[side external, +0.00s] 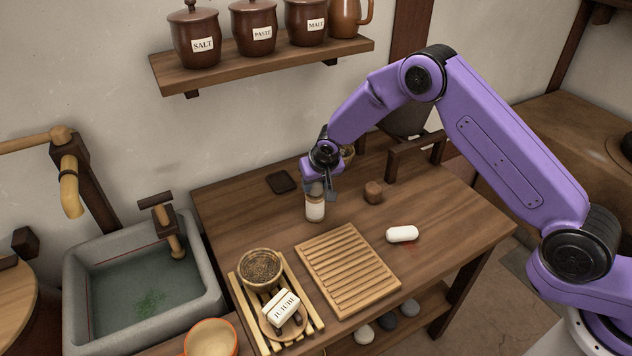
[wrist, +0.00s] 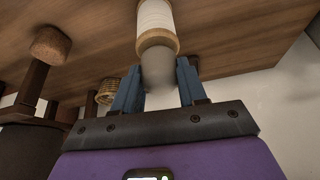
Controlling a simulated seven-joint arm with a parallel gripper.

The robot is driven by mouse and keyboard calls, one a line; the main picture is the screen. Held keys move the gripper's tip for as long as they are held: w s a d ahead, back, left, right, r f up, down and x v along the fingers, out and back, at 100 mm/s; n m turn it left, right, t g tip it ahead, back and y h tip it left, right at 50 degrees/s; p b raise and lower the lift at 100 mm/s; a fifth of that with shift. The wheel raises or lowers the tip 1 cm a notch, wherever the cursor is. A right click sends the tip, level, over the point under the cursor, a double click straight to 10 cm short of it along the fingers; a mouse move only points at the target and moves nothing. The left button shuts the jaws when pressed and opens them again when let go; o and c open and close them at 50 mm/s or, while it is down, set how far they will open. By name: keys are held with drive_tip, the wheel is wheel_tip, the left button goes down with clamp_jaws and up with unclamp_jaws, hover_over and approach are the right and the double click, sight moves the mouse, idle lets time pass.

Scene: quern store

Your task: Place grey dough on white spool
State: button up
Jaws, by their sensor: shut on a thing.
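The white spool (side external: 315,209) stands upright on the wooden table in the side view, with a pale wooden end at its top. The spool also shows in the wrist view (wrist: 155,15), above the jaws in the picture. My gripper (wrist: 159,66) is shut on the grey dough (wrist: 158,75), a smooth lump between its blue fingers. The dough is in line with the spool's wooden end and appears to meet it; I cannot tell whether it rests there. In the side view my gripper (side external: 321,189) is right over the spool, and the fingers partly hide the dough.
A brown cork-like block (side external: 373,193) stands right of the spool, and a dark slate (side external: 281,182) lies behind left. A white capsule-shaped piece (side external: 402,234) and a slatted board (side external: 346,270) lie in front. A rack (side external: 312,318) holds a bowl and a labelled block.

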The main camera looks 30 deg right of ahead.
drive_tip(key=shift+f, duration=0.2)
drive_tip(key=o, duration=1.1)
drive_tip(key=shift+r, duration=0.15)
drive_tip(key=v, duration=1.2)
drive_tip(key=shift+r, duration=0.1)
